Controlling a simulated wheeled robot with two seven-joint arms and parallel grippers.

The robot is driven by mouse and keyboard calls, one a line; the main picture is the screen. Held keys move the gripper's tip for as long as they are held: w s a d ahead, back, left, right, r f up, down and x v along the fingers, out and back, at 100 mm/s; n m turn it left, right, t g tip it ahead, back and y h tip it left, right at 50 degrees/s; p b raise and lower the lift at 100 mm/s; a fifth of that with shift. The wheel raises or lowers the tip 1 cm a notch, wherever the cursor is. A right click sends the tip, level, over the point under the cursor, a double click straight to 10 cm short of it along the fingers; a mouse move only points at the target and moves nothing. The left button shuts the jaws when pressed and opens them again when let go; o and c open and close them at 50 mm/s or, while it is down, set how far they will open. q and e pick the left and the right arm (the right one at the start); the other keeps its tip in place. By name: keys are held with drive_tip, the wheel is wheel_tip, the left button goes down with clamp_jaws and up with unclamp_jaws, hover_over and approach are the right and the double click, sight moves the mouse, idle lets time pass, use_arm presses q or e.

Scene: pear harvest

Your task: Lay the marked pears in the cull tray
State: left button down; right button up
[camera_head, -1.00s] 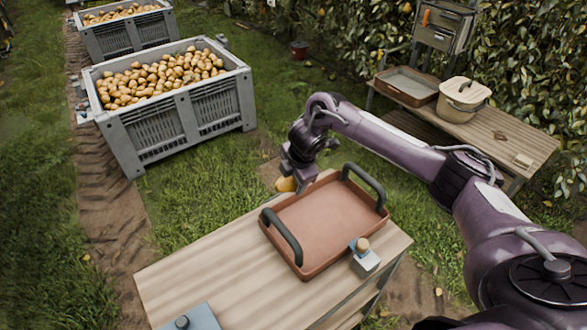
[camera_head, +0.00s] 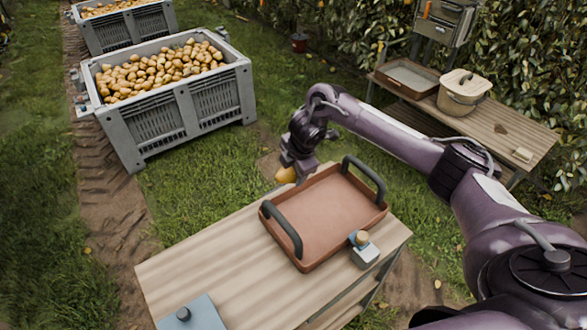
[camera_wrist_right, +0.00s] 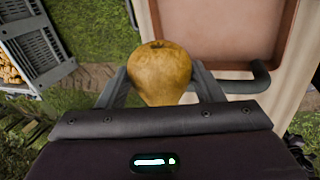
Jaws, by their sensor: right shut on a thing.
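My right gripper (camera_head: 288,172) is shut on a yellow-brown pear (camera_head: 285,175), held just beyond the far left corner of the tray. In the right wrist view the pear (camera_wrist_right: 160,68) sits between the two fingers, with brownish patches on its skin; I cannot tell whether it bears a mark. The terracotta tray (camera_head: 325,218) with two dark handles stands on the wooden table and looks empty. Its corner and one handle (camera_wrist_right: 240,83) show to the right of the pear in the wrist view. My left gripper is not in view.
A small block with a round knob (camera_head: 364,250) stands at the tray's near right corner. A blue-grey plate with a knob (camera_head: 192,315) lies at the table's near left. A grey crate (camera_head: 125,130) of pears stands on the grass. A bench (camera_head: 510,140) holds another tray and a lidded bucket (camera_head: 462,95).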

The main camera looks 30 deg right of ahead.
wheel_tip(320, 180, down, 14)
drive_tip(key=b, duration=0.9)
drive_tip(key=shift+r, duration=0.2)
idle(1.2)
drive_tip(key=shift+f+b, duration=1.9)
drive_tip(key=shift+f, duration=0.65)
idle(1.4)
drive_tip(key=o, duration=1.2)
drive_tip(key=shift+r, duration=0.1)
drive_tip(key=v, duration=0.7)
drive_tip(key=shift+s+r+b, duration=0.1)
drive_tip(key=shift+r+b, duration=0.2)
drive_tip(key=shift+r, duration=0.05)
